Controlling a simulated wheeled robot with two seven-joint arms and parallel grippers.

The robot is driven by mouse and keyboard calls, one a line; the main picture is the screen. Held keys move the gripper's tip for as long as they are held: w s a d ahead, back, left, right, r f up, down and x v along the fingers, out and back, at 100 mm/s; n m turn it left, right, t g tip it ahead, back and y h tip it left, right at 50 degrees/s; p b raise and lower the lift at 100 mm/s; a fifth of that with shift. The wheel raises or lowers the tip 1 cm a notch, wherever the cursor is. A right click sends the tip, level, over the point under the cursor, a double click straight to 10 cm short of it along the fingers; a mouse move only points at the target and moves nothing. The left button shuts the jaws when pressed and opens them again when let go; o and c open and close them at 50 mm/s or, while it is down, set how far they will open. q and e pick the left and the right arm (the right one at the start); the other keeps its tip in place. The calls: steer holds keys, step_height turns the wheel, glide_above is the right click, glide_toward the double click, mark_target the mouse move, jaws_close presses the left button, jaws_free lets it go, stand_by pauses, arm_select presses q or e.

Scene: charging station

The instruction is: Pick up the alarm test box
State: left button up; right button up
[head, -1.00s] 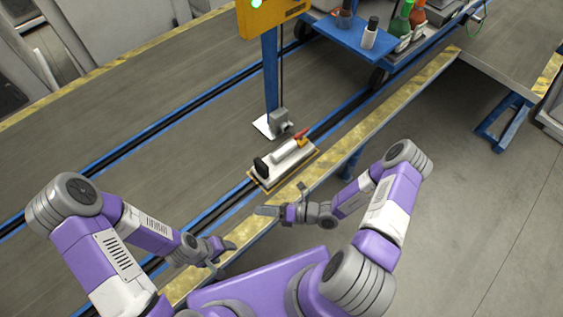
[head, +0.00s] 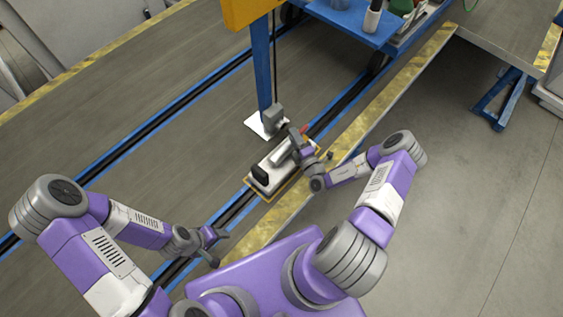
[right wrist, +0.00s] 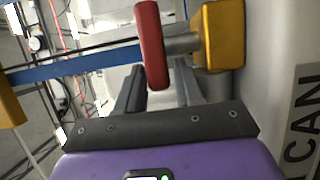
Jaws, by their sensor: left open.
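The alarm test box is probably the white case (head: 262,182) with a black end and a yellow border beneath, by the platform edge in the head view. My right gripper (head: 296,137) is over its far right end and hides part of it. In the right wrist view my right gripper (right wrist: 158,88) has its fingers apart. A red rounded part (right wrist: 150,45) and a grey shaft with a yellow block (right wrist: 222,36) show just beyond the fingers; contact is unclear. My left gripper (head: 215,237) is open and empty, left of the case near the platform edge.
A blue post (head: 262,75) on a white foot (head: 266,124) stands just behind the case. A blue cart (head: 350,22) with bottles is at the upper right. Blue-edged rails run along the platform. The platform left of the post is clear.

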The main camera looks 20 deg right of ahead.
steer(key=shift+w, duration=0.65)
jaws_close()
